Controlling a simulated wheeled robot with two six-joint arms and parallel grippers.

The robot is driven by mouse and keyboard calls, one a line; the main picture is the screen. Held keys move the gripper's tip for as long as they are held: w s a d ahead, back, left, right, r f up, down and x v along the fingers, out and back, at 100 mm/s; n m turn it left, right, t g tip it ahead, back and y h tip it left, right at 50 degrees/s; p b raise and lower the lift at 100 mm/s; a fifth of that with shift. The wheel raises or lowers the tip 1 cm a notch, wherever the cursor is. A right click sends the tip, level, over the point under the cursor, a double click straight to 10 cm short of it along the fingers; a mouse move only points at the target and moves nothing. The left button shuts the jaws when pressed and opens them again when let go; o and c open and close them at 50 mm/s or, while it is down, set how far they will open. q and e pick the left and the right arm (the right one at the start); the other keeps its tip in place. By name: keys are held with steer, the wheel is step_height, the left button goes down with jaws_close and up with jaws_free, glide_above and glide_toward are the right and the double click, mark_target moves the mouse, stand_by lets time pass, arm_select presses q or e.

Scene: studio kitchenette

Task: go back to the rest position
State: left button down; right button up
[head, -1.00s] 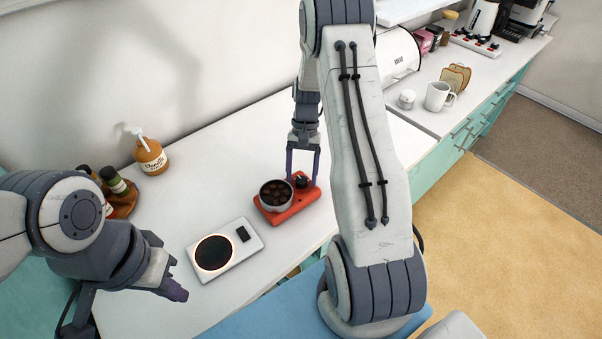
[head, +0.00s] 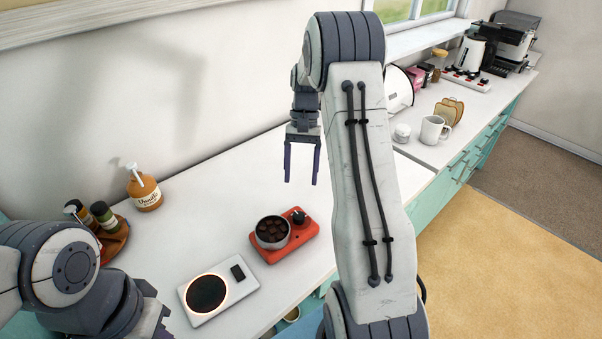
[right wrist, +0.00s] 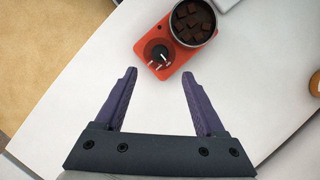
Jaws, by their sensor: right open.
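My right gripper (head: 301,163) is open and empty, raised above the white counter behind the red burner. In the right wrist view its two purple fingers (right wrist: 160,75) are spread apart with nothing between them. The red burner (head: 297,243) has a black knob and carries a metal pot (head: 257,234) of dark brown chunks. The burner (right wrist: 147,48) and pot (right wrist: 176,36) also show in the right wrist view, beyond the fingertips. My left gripper (head: 160,325) is at the lower left, partly cut off and dark, so its jaws are unclear.
A white hot plate (head: 231,293) with a glowing ring lies left of the red burner. A vanilla pump bottle (head: 145,193) and a wooden spice rack (head: 116,243) stand at the left. The counter behind the burner is clear.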

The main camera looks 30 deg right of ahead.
steer(key=shift+a, duration=0.1)
steer(key=s+a+r+n+h, duration=0.1)
steer(key=s+a+r+n, duration=0.15)
steer(key=a, duration=0.45)
steer(key=s+a+r+n+t, duration=0.1)
steer(key=s+a+r+n, duration=0.15)
steer(key=a, duration=0.45)
steer(key=s+a+r+n+h, duration=0.1)
steer(key=s+a+n, duration=0.15)
steer(key=a, duration=0.35)
steer(key=s+a+n+t, duration=0.1)
steer(key=s+a+n, duration=0.3)
steer(key=s, duration=0.4)
steer(key=s+a+n+t, duration=0.1)
steer(key=s+a+n, duration=0.3)
steer(key=s, duration=0.4)
steer(key=shift+s+a, duration=0.1)
